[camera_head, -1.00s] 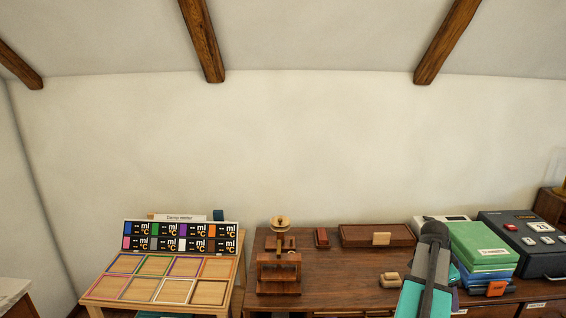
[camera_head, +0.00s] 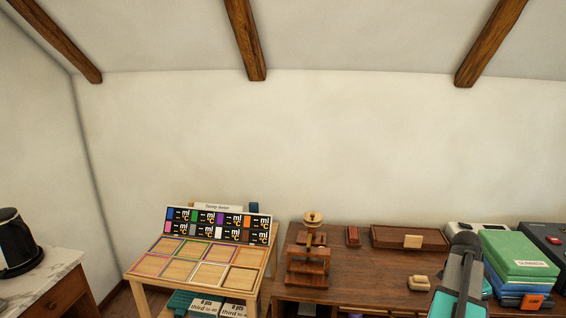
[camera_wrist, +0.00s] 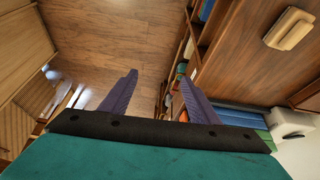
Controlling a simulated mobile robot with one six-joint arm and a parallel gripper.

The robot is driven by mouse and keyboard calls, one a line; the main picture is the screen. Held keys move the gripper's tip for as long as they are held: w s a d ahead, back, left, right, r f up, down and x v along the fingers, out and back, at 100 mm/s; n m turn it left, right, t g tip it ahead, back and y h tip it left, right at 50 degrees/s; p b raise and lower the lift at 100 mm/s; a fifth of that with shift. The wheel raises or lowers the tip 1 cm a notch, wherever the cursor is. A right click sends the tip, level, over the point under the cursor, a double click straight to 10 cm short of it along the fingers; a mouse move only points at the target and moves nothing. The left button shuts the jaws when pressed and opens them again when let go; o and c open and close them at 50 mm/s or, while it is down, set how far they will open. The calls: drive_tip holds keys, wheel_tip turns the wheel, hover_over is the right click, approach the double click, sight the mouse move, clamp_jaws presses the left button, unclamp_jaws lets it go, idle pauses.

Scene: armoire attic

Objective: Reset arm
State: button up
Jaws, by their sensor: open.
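My gripper (camera_wrist: 158,92) shows in the wrist view with its two purple fingers spread apart and nothing between them. Past the fingers are the wooden floor and the side of the dark wooden desk. In the head view, my grey and teal arm (camera_head: 458,280) rises at the lower right, in front of the desk and left of the green books. The fingers are not visible in the head view.
The dark desk (camera_head: 380,272) holds a wooden press (camera_head: 308,258), a tray box (camera_head: 385,238), a small tan block (camera_head: 418,283) and stacked green and blue books (camera_head: 520,255). A sorting table (camera_head: 150,281) stands left. A marble-topped cabinet (camera_head: 45,275) carries a black kettle (camera_head: 16,245).

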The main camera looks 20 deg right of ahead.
drive_tip(key=w+a+f+n+y, duration=0.1)
drive_tip(key=w+a+f+n, duration=0.2)
drive_tip(key=w+a+f, duration=0.75)
drive_tip(key=w+a+f+n+y, duration=0.1)
drive_tip(key=w+a+f+n, duration=0.2)
drive_tip(key=w+a+f, duration=0.7)
drive_tip(key=s+a+f+n+g, duration=0.1)
drive_tip(key=s+a+f+n, duration=0.3)
drive_tip(key=a, duration=0.6)
drive_tip(key=s+a+f+g, duration=0.15)
drive_tip(key=a+f, duration=0.35)
drive_tip(key=a, duration=0.5)
drive_tip(key=s+a+f+n, duration=0.3)
drive_tip(key=s+a+n, duration=0.1)
drive_tip(key=a, duration=0.3)
drive_tip(key=s+a+f+n+y, duration=0.1)
drive_tip(key=s+a+f+n, duration=0.3)
drive_tip(key=s+a, duration=0.3)
drive_tip(key=s+a+f+n+g, duration=0.1)
drive_tip(key=s+a+f+n, duration=0.3)
drive_tip(key=s+a+n, duration=0.2)
drive_tip(key=shift+s+a+f+y, duration=0.25)
drive_tip(key=shift+a+y, duration=0.15)
drive_tip(key=shift+a, duration=0.4)
